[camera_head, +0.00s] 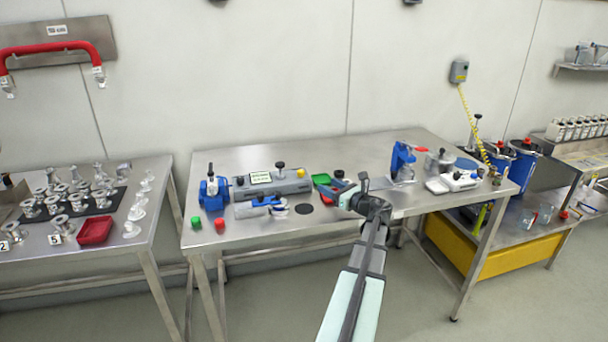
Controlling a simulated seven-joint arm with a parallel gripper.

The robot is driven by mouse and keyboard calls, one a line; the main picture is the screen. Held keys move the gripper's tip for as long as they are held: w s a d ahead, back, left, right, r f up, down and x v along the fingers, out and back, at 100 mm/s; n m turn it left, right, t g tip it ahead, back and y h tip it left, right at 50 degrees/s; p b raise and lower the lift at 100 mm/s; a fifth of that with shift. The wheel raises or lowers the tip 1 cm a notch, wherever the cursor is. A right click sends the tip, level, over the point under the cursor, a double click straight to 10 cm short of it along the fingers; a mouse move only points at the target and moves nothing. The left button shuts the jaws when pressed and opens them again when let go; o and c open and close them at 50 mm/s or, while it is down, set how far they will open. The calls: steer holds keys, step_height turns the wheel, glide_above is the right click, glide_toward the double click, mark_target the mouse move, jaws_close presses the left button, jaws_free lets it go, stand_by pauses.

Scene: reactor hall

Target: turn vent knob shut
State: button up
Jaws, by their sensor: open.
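A grey box-shaped unit (272,188) with a pale label stands on the middle steel table. A black knob (280,166) stands up from its top, and a small red part shows at its right end. I cannot tell for certain which knob is the vent knob; another small black knob-like part (339,174) shows behind my gripper. My gripper (328,191) is open, just right of the grey unit and apart from its black knob. It points left, its fingers small in view. My forearm hides part of the table's front edge.
A blue clamp-like device (213,194) stands left of the unit, with a blue-and-white piece (262,203) in front. A blue press (402,162) and white scale-like device (454,182) stand right.

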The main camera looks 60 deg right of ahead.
mark_target(304, 179)
steer(key=x, duration=1.3)
steer(key=shift+w+d, duration=0.1)
steer(key=shift+w, duration=0.25)
steer(key=shift+c, duration=0.3)
jaws_close()
